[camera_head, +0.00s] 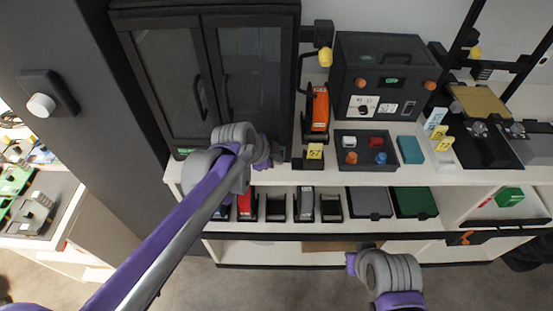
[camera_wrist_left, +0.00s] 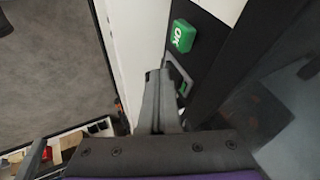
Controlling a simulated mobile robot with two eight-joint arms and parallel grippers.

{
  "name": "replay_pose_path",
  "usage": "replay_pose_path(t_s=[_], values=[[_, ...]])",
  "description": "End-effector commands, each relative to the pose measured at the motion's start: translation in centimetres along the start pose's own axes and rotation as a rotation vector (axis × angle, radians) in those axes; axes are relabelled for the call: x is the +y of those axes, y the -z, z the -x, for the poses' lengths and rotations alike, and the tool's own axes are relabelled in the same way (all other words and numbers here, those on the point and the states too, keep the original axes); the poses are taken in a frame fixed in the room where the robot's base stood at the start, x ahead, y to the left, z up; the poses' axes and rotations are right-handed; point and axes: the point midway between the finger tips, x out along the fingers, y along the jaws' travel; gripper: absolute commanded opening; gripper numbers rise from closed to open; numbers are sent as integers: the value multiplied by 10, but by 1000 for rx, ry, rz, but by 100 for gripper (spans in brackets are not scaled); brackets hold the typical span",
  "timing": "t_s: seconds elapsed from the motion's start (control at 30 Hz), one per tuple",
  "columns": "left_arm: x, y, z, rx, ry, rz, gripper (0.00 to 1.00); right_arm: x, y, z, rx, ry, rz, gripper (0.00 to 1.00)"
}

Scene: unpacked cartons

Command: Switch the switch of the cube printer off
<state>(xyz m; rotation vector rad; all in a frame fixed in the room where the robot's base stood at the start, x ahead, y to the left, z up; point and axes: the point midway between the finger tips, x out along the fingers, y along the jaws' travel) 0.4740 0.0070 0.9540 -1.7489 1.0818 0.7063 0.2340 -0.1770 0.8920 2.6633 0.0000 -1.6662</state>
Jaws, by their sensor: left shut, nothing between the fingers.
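A dark cabinet with two glazed doors (camera_head: 218,85), which I take to be the cube printer, stands at the back left of the white counter. A green OK label (camera_head: 185,151) sits at its lower front edge and also shows in the left wrist view (camera_wrist_left: 183,36). Beside the label is a small grey panel with a green spot (camera_wrist_left: 181,82), probably the switch; its position is partly hidden by my fingers. My left gripper (camera_wrist_left: 160,78) is shut and empty, close in front of this panel; contact cannot be told. In the head view my left wrist hides the fingers. My right gripper's fingers are not visible.
A black box with orange knobs (camera_head: 385,75) stands to the right. Bins fill the shelf below (camera_head: 369,202).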

Motion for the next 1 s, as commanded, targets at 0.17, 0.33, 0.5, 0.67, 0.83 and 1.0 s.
replay_pose_path(t_s=[0.17, 0.33, 0.5, 0.67, 0.83, 1.0], values=[[-1, 0, -1, 0, 2, 0, 0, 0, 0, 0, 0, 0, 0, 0], [-2, 0, 0, 0, 3, 0, 0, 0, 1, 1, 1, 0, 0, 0], [-6, 4, 7, 1, 4, -1, 0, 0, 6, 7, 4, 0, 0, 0], [-9, 6, 12, 1, 5, -1, 0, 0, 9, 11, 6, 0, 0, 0], [-9, 6, 12, 1, 4, -1, 0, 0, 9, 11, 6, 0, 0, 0], [-8, 6, 12, 1, 4, -1, 0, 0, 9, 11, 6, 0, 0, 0]])
